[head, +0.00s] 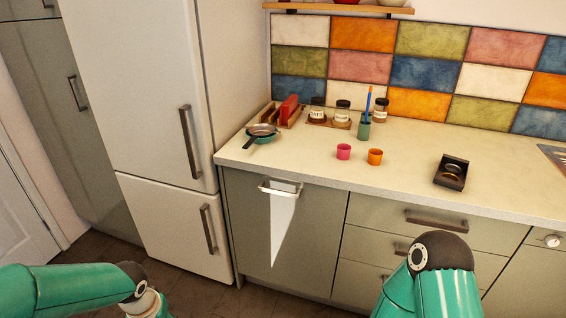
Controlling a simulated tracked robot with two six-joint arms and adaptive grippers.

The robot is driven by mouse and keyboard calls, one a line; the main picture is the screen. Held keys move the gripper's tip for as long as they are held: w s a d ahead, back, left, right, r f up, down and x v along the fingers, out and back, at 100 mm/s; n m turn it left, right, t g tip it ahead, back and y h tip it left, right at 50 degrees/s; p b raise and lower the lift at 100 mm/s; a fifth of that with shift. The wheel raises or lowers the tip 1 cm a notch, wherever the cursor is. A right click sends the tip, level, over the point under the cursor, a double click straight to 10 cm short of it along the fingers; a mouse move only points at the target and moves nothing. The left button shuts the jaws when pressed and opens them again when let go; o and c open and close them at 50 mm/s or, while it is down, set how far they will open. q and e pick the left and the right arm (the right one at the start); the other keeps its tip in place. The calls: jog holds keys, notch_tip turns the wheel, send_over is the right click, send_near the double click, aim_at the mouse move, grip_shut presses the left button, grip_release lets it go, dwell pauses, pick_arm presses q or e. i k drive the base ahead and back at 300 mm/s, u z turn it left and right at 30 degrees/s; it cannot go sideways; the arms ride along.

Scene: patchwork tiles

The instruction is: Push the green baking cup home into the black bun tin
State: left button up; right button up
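A small black tin (438,180) stands on the right part of the counter, with two round shapes in it, one behind the other. They are too small and dark for me to tell whether either is the green baking cup. A pink cup (343,152) and an orange cup (375,157) stand side by side left of the tin. A dark green holder (364,131) with a blue stick in it stands behind them. Parts of both my arms show low in the picture, in front of the counter, but neither gripper is in view.
The pale counter (300,170) is clear in front of the cups and between them and the tin. A strainer over a bowl (262,134), a wooden rack (285,112) and several jars (342,112) stand at the back left. A white towel (283,225) hangs below the counter edge.

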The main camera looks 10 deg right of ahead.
aim_at(451, 173)
jog(key=u, duration=1.55)
jog(key=i, duration=0.1)
jog(key=z, duration=2.7)
